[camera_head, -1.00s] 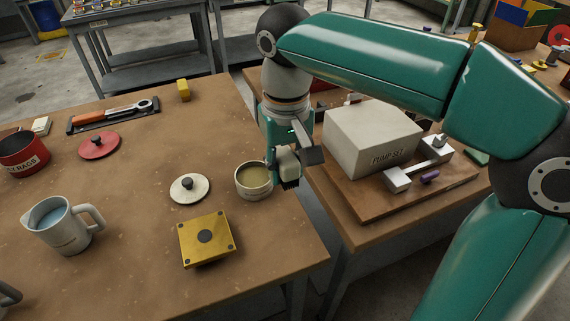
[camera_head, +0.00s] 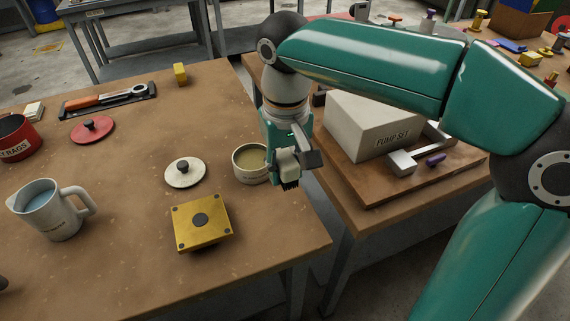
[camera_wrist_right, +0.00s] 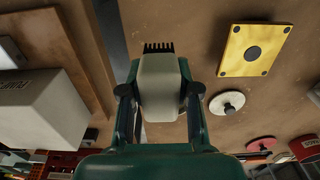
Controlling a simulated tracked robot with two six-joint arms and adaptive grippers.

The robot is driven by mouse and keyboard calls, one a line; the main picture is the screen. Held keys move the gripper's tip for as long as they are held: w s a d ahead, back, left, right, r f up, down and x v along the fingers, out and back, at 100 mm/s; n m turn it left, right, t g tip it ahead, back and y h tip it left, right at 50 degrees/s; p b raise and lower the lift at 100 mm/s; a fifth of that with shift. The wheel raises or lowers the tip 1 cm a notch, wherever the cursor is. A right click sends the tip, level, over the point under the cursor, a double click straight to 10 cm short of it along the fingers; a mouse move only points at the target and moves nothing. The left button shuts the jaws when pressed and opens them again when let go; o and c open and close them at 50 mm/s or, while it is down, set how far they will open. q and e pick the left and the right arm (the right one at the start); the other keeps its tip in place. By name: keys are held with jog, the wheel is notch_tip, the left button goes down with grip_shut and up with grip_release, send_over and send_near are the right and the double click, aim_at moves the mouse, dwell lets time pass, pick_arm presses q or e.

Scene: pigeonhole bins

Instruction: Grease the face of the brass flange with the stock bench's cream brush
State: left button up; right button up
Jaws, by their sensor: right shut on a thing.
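The brass flange (camera_head: 186,236), a square yellow plate with a dark round centre and corner bolts, lies on the bench's near right part. It also shows at the upper right of the right wrist view (camera_wrist_right: 235,50). My right gripper (camera_head: 287,166) is shut on the cream brush (camera_wrist_right: 159,82), a cream block with black bristles (camera_wrist_right: 158,47). It holds the brush by the bench's right edge, right of the open pot (camera_head: 240,172) of tan paste, bristles down. Whether the bristles carry paste cannot be seen. The flange is apart from the brush, lower left of it. My left gripper is not clearly seen.
A jug (camera_head: 62,217) of blue liquid, a red lid (camera_head: 92,131) and a rag tin (camera_head: 18,150) stand left. The "PUMP SET" box (camera_head: 375,128) is on the right-hand bench, across a gap.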

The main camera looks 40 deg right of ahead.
jog(key=b, duration=0.4)
send_over(286, 218)
jog(key=shift+f, duration=3.2)
jog(key=o, duration=1.1)
jog(key=shift+f, duration=0.15)
jog(key=shift+f+b, duration=2.5)
jog(key=shift+f, duration=0.65)
grip_shut()
